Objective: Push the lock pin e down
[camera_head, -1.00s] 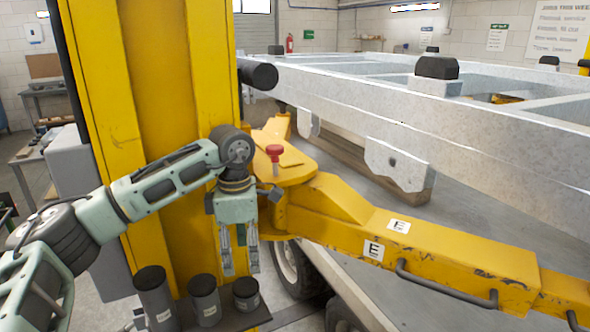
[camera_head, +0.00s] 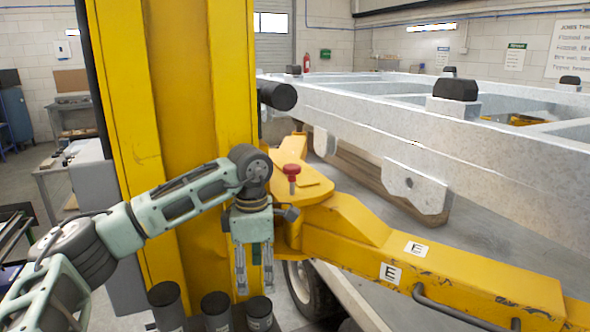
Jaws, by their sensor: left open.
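The lock pin e (camera_head: 292,177) has a red knob on a thin stem and stands upright on the pivot end of the yellow lift arm (camera_head: 430,262), which carries two white "E" labels. How far the pin sits in its hole is too small to tell. My left gripper (camera_head: 255,284) points down in front of the yellow column, left of and nearer than the pin, with its fingers apart and empty. It does not touch the pin. My right gripper is not in view.
The yellow column (camera_head: 180,120) rises behind my left arm. Several dark cylinders (camera_head: 216,311) stand on a ledge below the gripper. A grey trailer frame (camera_head: 420,135) with black pads spans the right. A black handle (camera_head: 455,308) sits on the lift arm.

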